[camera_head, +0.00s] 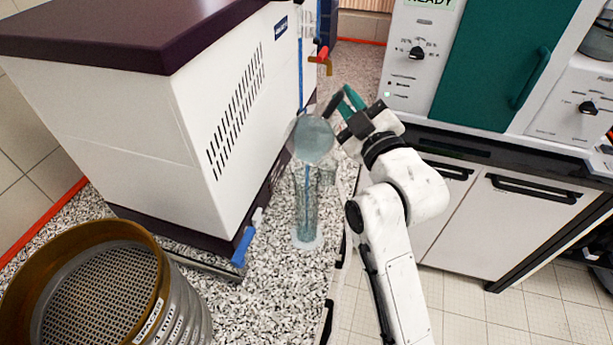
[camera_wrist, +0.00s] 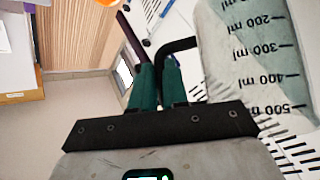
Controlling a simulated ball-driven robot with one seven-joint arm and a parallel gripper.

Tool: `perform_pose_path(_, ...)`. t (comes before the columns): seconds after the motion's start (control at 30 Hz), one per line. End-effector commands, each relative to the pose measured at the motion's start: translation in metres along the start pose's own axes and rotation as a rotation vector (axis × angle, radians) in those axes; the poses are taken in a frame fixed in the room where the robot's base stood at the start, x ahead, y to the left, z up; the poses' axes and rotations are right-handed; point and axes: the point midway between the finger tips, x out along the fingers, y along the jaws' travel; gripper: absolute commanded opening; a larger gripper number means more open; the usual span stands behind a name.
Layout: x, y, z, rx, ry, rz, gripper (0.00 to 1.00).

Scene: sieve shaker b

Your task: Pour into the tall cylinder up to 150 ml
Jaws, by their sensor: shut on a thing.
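The tall cylinder (camera_head: 306,218) is clear and stands upright on the speckled counter, on a pale base. A blue vertical streak shows inside it; whether this is a falling stream or standing liquid, I cannot tell, and no level can be read. My gripper (camera_head: 348,103) has green fingers, shut on the dark handle of a clear graduated jug (camera_head: 314,138). The jug is tilted over the top of the cylinder and hides its mouth. In the wrist view, my gripper (camera_wrist: 160,80) holds the dark handle, and the jug (camera_wrist: 255,60) shows 200 to 500 ml marks and greenish liquid.
A large white machine (camera_head: 215,110) with a dark top stands close left of the cylinder, with a blue-handled tap (camera_head: 243,245) low down. A sieve stack (camera_head: 95,290) is at front left. White cabinets (camera_head: 505,220) and an oven (camera_head: 490,65) stand right.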

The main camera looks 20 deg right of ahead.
Motion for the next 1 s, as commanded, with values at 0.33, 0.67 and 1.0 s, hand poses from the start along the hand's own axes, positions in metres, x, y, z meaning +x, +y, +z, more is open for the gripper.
perform_pose_path(0.33, -0.0013, 0.0009, -0.0027, -0.01, 0.018, 0.015, 0.0)
perform_pose_path(0.67, -0.0022, 0.0018, -0.0046, -0.019, 0.031, 0.027, 0.0)
perform_pose_path(1.0, -0.0034, 0.0024, -0.0065, -0.028, 0.044, 0.038, 0.0)
